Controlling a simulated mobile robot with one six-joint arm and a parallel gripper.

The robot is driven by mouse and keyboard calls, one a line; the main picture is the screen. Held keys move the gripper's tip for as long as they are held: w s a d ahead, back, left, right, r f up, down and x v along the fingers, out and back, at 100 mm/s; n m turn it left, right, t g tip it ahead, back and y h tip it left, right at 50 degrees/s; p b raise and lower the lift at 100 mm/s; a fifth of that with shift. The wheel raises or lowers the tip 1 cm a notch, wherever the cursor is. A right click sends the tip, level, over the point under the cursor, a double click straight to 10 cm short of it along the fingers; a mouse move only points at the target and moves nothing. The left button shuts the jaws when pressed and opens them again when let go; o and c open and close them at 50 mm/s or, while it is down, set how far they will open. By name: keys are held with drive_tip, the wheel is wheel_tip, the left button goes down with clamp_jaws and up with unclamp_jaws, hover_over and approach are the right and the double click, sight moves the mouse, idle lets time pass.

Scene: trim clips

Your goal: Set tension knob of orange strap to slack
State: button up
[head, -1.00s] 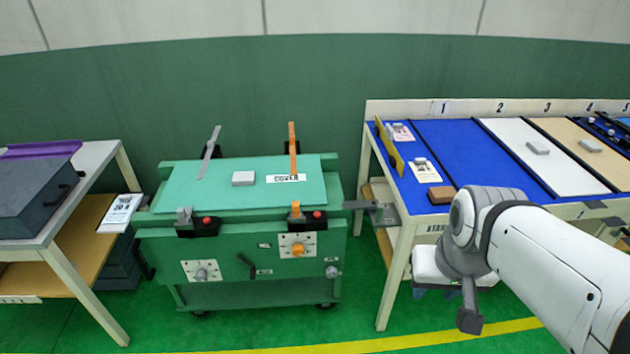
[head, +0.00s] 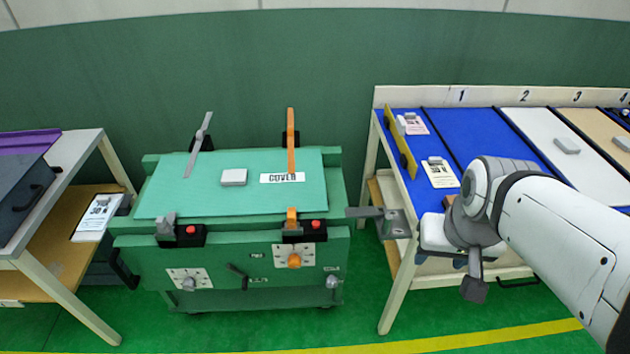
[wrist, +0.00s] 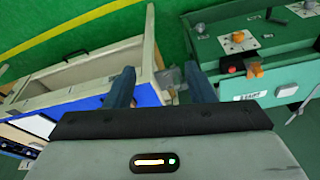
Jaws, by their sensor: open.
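The orange tension knob (head: 294,261) sits on a white dial plate (head: 283,255) on the front of the green cart (head: 250,299). It also shows in the wrist view (wrist: 238,37). The orange strap (head: 291,160) stands at the cart's back edge, and its orange end (head: 291,216) is at a black buckle with a red button (head: 315,224) on the front edge. My gripper (wrist: 162,88) is open and empty, its two dark fingers apart. In the head view it is to the right of the cart, in front of the blue-topped table, largely hidden behind my wrist.
A grey strap (head: 198,150) and grey knob (head: 188,283) are on the cart's left side. A grey bracket (head: 392,223) is between the cart and the blue-topped table (head: 450,140). A shelf table (head: 83,160) stands at left. Green floor is free in front.

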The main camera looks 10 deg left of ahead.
drive_tip(key=shift+o, duration=0.9)
drive_tip(key=w+a+f+t+y+b, duration=0.1)
drive_tip(key=w+a+f+b, duration=0.3)
drive_tip(key=f, duration=0.3)
drive_tip(key=w+a+f+t+y+b, duration=0.1)
drive_tip(key=w+a+f+t+b, duration=0.1)
drive_tip(key=w+a+f+b, duration=0.3)
wheel_tip(320, 180, down, 2)
drive_tip(key=shift+a+t+b, duration=0.3)
drive_tip(key=shift+a+b, duration=0.15)
drive_tip(key=shift+b, duration=0.45)
drive_tip(key=m+t+y+b, duration=0.2)
drive_tip(key=t+b, duration=0.9)
drive_tip(key=b, duration=1.6)
approach(295, 266)
drive_tip(key=d+x, duration=0.1)
drive_tip(key=x, duration=0.2)
drive_tip(key=shift+a+b+x, duration=0.15)
drive_tip(key=shift+b+x, duration=0.05)
drive_tip(key=shift+x, duration=1.1)
drive_tip(key=shift+a+b+x, duration=0.2)
drive_tip(key=shift+b+x, duration=0.05)
drive_tip(key=shift+x, duration=1)
drive_tip(key=shift+a+b+x, duration=0.15)
drive_tip(key=shift+b+x, duration=0.05)
drive_tip(key=shift+x, duration=1.1)
drive_tip(key=shift+s+f, duration=0.1)
drive_tip(key=shift+s, duration=0.05)
drive_tip(key=shift+c, duration=0.5)
